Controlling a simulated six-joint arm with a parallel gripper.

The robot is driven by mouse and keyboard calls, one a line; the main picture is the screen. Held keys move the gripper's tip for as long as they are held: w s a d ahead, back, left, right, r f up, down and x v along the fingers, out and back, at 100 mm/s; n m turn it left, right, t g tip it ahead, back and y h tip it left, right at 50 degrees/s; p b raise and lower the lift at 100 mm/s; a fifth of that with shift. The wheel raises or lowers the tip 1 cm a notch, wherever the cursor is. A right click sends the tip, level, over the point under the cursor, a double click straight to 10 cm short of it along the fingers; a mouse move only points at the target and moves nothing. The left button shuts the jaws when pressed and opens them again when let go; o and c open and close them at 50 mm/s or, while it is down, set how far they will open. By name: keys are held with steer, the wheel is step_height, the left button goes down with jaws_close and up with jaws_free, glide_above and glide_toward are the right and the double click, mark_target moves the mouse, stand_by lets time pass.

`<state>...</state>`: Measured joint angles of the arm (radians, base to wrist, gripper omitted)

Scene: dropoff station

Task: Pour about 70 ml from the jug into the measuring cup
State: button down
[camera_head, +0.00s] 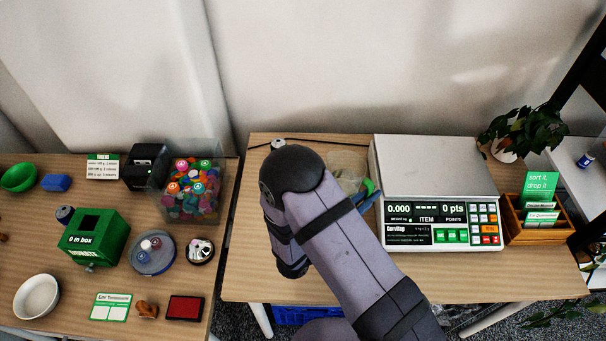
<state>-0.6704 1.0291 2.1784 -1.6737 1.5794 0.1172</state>
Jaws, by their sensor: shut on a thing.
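My arm (330,220) reaches over the right-hand table from the bottom of the view and covers much of its middle. My gripper is hidden behind the arm, so its fingers and anything between them do not show. A clear, round-rimmed vessel (345,165) shows partly behind the arm, left of the scale. I cannot tell whether it is the jug or the measuring cup, or how much liquid it holds. A small blue and green piece (368,200) shows beside it, too covered to identify. No second vessel can be made out.
A counter scale (432,150) reading 0.000 stands close right of the arm. A wooden card box (535,220) and a plant (520,135) are further right. A clear bin of colourful tokens (190,185) and a green box (93,238) stand on the left table, across a gap.

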mark_target(353, 162)
steer(key=shift+s+f, duration=0.1)
steer(key=shift+f, duration=0.1)
steer(key=shift+d, duration=0.1)
steer(key=shift+r+n, duration=0.1)
steer(key=shift+n, duration=0.2)
steer(key=shift+w+a+r+n+p, duration=0.15)
steer(key=shift+w+a+n+p, duration=0.15)
steer(key=shift+w+a+n, duration=0.65)
steer(key=shift+w+a+r+n+p, duration=0.25)
steer(key=shift+a+n, duration=0.25)
steer(key=shift+n, duration=0.9)
steer(key=shift+w+a+r+n+p, duration=0.1)
steer(key=shift+w+a+n+p, duration=0.25)
steer(key=shift+w+a+n, duration=0.6)
steer(key=shift+w+a+r+n+t+p, duration=0.15)
steer(key=shift+r+n+p, duration=0.15)
steer(key=shift+n, duration=0.25)
steer(key=shift+s+a+r+n+t+p, duration=0.15)
steer(key=shift+r+n, duration=0.1)
steer(key=shift+n, duration=0.3)
steer(key=shift+w+d, duration=0.1)
steer(key=shift+w, duration=0.05)
steer(key=shift+w+a+r+n+p, duration=0.2)
steer(key=shift+w+a+n, duration=0.2)
steer(key=shift+n, duration=0.45)
steer(key=shift+w+a+r+n+p, duration=0.15)
steer(key=shift+w+a+n, duration=0.2)
steer(key=shift+n, duration=0.5)
